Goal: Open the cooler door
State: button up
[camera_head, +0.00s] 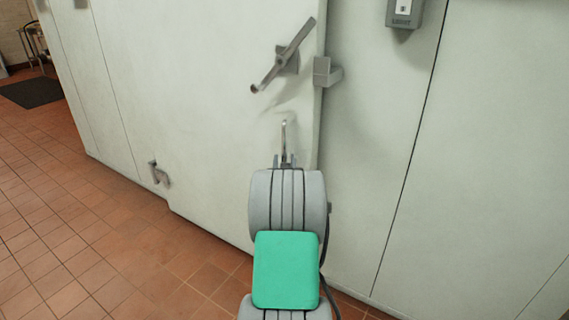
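The cooler door (200,110) is a large white panel that fills the left and middle of the head view. It looks closed against the wall panel on its right. A grey lever handle (284,58) is mounted near its right edge and slants from lower left to upper right. A grey latch catch (325,72) sits just right of the handle. My gripper (284,128) is in front of the door, below the handle in the picture and apart from it. My arm hides most of it, and whether its fingers are open cannot be seen.
A grey hinge-like fitting (159,173) is low on the door at left. A light switch box (403,12) is on the right wall panel (470,150). The tiled floor (80,230) at left is clear, with a dark mat (32,92) farther back.

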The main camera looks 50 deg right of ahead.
jog(key=shift+c, duration=0.4)
grip_shut()
dwell(0.9)
